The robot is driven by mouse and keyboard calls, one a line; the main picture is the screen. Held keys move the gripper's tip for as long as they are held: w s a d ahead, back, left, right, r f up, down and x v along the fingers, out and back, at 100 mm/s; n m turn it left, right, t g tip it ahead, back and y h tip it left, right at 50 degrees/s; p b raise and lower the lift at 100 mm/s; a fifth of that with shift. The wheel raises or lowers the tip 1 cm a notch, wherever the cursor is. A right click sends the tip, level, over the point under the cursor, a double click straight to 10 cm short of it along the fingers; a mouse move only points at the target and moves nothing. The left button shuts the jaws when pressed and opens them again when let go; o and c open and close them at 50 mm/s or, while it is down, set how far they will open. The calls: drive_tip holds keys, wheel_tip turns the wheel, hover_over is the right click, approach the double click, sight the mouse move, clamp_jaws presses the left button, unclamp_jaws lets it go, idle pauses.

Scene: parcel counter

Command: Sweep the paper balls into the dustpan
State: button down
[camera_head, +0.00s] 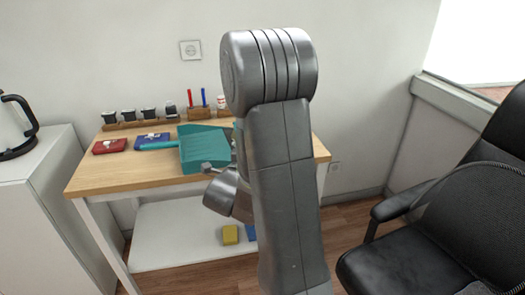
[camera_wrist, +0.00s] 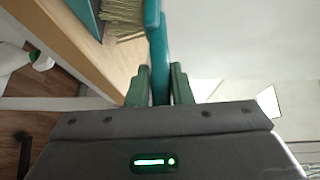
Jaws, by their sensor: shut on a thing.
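In the wrist view my gripper (camera_wrist: 160,85) is shut on the teal handle of a hand brush (camera_wrist: 156,40). Its straw-coloured bristles point toward the wooden table top, and I cannot tell if they touch it. A teal dustpan (camera_head: 204,150) lies on the table in the head view, left of my arm, with its handle pointing left. A teal edge, seemingly the dustpan (camera_wrist: 84,12), shows at the top of the wrist view. My arm hides the gripper and most of the brush in the head view. I see no paper balls; my arm may hide them.
Yellow and blue blocks lie on the lower shelf (camera_head: 170,240). A black chair (camera_head: 430,230) stands at right, a white cabinet (camera_head: 40,220) at left.

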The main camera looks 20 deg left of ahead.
drive_tip(key=s+a+p, duration=0.2)
drive_tip(key=s+a, duration=0.2)
drive_tip(key=a, duration=0.2)
wheel_tip(320, 180, up, 6)
drive_tip(key=w+d+p, duration=0.1)
drive_tip(key=d+p, duration=0.1)
drive_tip(key=p, duration=0.3)
drive_tip(key=shift+r, duration=0.2)
drive_tip(key=shift+s, duration=0.15)
idle(0.4)
